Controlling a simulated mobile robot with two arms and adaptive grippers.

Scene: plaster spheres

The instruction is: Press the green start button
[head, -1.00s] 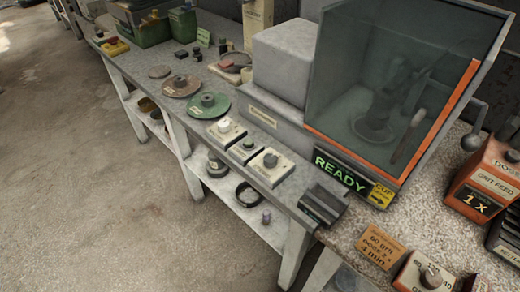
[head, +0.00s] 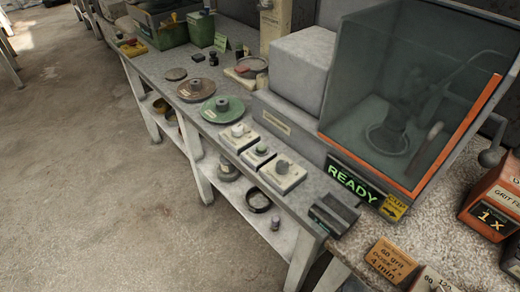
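A green button (head: 261,149) sits on the middle one of three small pale control boxes on the bench, in the head view. The box to its upper left (head: 238,137) carries a white knob. The box to its lower right (head: 283,176) carries a grey knob. Nothing covers the green button. Its label is too small to read. Neither of my grippers shows in the head view.
A machine with a glass hood (head: 400,95) stands right of the boxes, with a lit READY sign (head: 354,183). Green (head: 222,109) and brown (head: 195,89) discs lie behind the boxes. A dark holder (head: 333,214) stands at the bench edge. The floor (head: 80,190) at left is clear.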

